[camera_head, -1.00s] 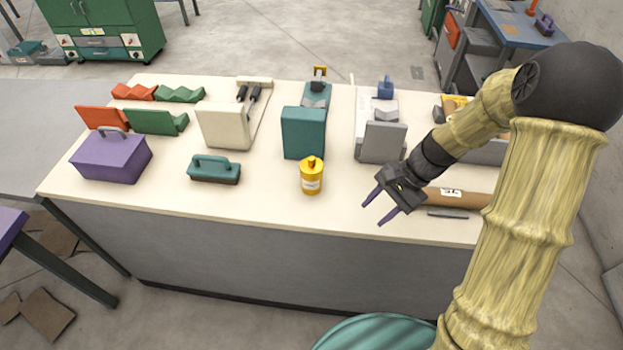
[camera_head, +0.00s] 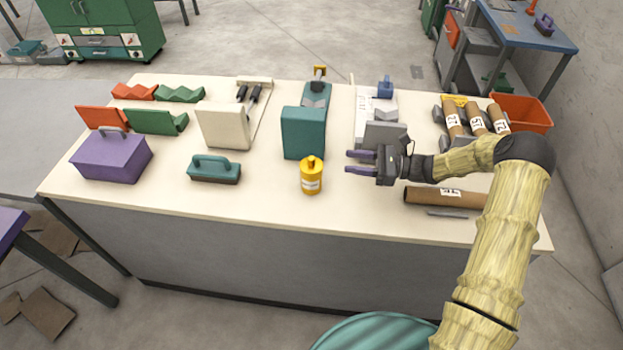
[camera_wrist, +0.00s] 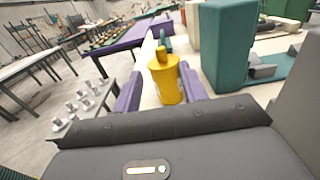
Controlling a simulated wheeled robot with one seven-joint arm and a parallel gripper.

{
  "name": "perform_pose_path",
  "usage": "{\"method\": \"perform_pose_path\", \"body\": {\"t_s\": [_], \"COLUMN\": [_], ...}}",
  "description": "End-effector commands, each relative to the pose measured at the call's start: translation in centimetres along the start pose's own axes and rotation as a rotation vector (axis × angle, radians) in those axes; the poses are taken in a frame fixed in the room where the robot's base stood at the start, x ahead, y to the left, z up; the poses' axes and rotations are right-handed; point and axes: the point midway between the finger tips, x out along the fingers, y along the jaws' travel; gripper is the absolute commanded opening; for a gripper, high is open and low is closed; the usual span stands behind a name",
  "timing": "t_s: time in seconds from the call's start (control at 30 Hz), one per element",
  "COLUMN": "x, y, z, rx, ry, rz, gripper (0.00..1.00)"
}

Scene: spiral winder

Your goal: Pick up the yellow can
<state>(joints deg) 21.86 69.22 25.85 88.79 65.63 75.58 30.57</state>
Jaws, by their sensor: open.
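The yellow can (camera_head: 311,178) stands upright near the front edge of the cream table (camera_head: 262,205), with a white label on its side and a narrow yellow top. My gripper (camera_head: 347,161) is to the right of the can and apart from it, with its two purple fingers pointing left. The fingers are open with nothing between them. In the wrist view the can (camera_wrist: 165,80) shows ahead, between the two purple fingertips (camera_wrist: 164,90) in the picture and beyond them.
A teal block-shaped machine (camera_head: 303,133) stands just behind the can. A teal-handled brush (camera_head: 213,169) and a purple box (camera_head: 112,157) are to the left. A cardboard tube (camera_head: 430,196) lies to the right, below my arm. A grey block (camera_head: 384,134) stands close behind my gripper.

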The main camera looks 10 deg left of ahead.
Motion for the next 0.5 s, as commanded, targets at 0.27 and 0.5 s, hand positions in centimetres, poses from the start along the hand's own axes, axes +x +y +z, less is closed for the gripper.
{"method": "perform_pose_path", "body": {"t_s": [0.27,0.5], "x": [2.3,6.1], "y": [0.1,0.1], "z": [0.2,0.1], "rx": [0.001,0.0], "ry": [0.001,0.003], "rz": [0.006,0.005], "gripper": [0.42,0.42]}}
